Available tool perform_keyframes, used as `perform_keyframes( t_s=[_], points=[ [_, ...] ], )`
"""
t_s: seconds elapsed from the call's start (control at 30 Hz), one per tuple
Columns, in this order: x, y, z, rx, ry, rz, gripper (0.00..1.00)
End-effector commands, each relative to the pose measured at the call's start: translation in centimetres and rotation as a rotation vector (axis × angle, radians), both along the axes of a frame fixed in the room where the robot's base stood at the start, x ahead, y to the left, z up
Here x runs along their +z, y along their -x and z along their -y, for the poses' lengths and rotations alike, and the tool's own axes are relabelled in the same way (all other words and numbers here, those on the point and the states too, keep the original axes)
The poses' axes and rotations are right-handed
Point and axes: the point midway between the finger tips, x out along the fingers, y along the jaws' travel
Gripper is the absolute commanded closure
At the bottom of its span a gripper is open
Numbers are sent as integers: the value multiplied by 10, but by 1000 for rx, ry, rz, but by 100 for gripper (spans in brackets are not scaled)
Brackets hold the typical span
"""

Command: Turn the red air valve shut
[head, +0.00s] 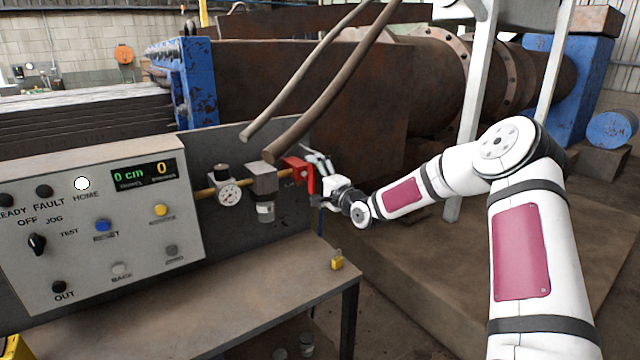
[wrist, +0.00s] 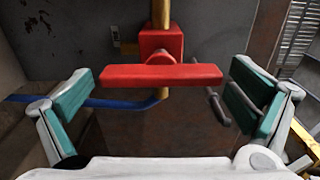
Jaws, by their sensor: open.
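The red air valve (head: 296,166) sits at the right end of a brass pipe, past the pressure gauge (head: 229,194) and the grey filter unit (head: 263,180). In the wrist view its red handle (wrist: 160,75) is a flat bar lying across the picture, crosswise to the brass pipe. The red valve body (wrist: 162,42) shows behind it. My gripper (head: 322,172) is at the valve from the right. In the wrist view my gripper (wrist: 160,103) is open, with one teal-padded finger off each end of the handle. I see gaps between fingers and handle.
A control panel (head: 100,225) with buttons and a display stands at the left. A yellow padlock (head: 337,261) sits near the bench's (head: 270,278) right edge. A blue hose (wrist: 120,102) runs below the handle.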

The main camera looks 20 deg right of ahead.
Motion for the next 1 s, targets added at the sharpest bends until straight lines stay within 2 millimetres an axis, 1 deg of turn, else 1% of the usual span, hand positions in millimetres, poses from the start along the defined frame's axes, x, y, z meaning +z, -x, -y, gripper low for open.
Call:
perform_keyframes(
  t_s=[0.17,0.4,0.6,0.77,1.0],
  points=[
    [0,22,7,-2,0,-1,0],
    [0,71,18,-2,0,-2,0],
    [0,101,25,-2,0,-2,0],
    [0,112,27,-1,0,-1,0],
    [0,114,28,0,0,0,0]
  ],
)
